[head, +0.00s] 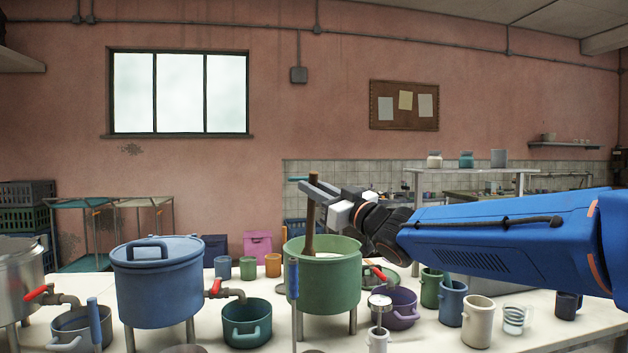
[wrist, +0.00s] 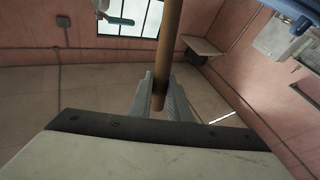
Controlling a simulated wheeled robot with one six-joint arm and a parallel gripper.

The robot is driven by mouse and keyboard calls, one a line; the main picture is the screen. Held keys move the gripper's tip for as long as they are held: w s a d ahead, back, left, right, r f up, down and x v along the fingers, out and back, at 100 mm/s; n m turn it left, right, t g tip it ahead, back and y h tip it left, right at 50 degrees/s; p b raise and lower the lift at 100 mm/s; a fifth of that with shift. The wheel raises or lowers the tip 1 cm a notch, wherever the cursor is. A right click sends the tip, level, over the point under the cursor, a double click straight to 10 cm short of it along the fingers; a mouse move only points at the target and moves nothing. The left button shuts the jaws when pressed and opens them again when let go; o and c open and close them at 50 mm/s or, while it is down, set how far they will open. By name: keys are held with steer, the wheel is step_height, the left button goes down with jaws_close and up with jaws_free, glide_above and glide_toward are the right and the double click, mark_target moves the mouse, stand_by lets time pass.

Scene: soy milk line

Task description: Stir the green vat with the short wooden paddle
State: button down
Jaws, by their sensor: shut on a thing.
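The green vat (head: 322,278) stands on legs at the middle of the table in the head view, open at the top with pale liquid showing inside. My gripper (head: 318,190) is above its rim and shut on the wooden paddle (head: 312,222). The paddle is close to upright, with its lower part inside the vat; its bottom end is hidden by the vat wall. In the wrist view the paddle's brown handle (wrist: 168,45) runs between the two fingers (wrist: 160,95).
A lidded blue vat (head: 160,285) stands to the left, with a teal pot (head: 246,325) beside it. A purple pot (head: 400,310) and several mugs and cups, such as a white mug (head: 478,322), stand to the right under my arm. A white shelf (head: 470,171) is behind.

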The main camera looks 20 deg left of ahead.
mark_target(313, 207)
steer(key=shift+w+a+f, duration=0.15)
steer(key=shift+w+f, duration=0.1)
steer(key=shift+f, duration=0.55)
steer(key=shift+w+a+f, duration=0.15)
steer(key=shift+w+f, duration=0.1)
steer(key=shift+f, duration=0.55)
steer(key=shift+w+a+f, duration=0.15)
steer(key=shift+w+f, duration=0.1)
steer(key=shift+f, duration=0.55)
steer(key=shift+s+d, duration=0.35)
steer(key=w+d, duration=0.3)
steer(key=d, duration=0.5)
steer(key=shift+d, duration=0.25)
